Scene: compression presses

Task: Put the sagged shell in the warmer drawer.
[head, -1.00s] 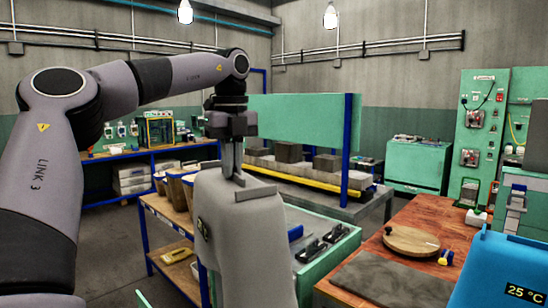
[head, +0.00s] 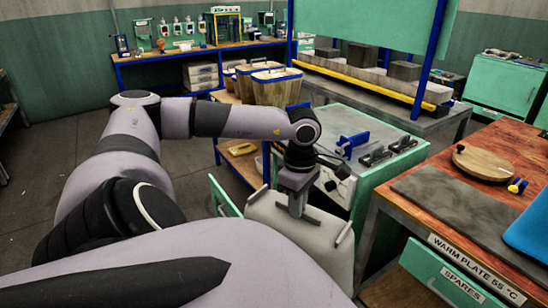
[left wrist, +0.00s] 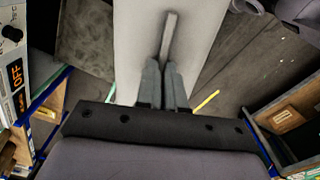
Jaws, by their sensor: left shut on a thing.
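The shell (head: 310,238) is a large pale grey, box-like piece with small raised tabs along its top. My left gripper (head: 297,207) points down and is shut on its raised rib. In the left wrist view the fingers (left wrist: 164,85) pinch that rib on the shell (left wrist: 140,35). The green warmer cabinet (head: 385,172) stands just behind and right of the shell; its control face shows an OFF display (left wrist: 17,75). A green panel (head: 225,196), perhaps the drawer front, shows left of the shell. The shell hides the drawer inside, so I cannot tell its contact. My right gripper is out of view.
Black clamps (head: 375,156) and a blue-handled tool (head: 352,143) lie on the cabinet top. A wooden bench (head: 480,160) at right carries a dark plate (head: 460,205), a round board (head: 484,163) and a blue piece (head: 530,238). A drawer marked SPARES (head: 450,280) is below.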

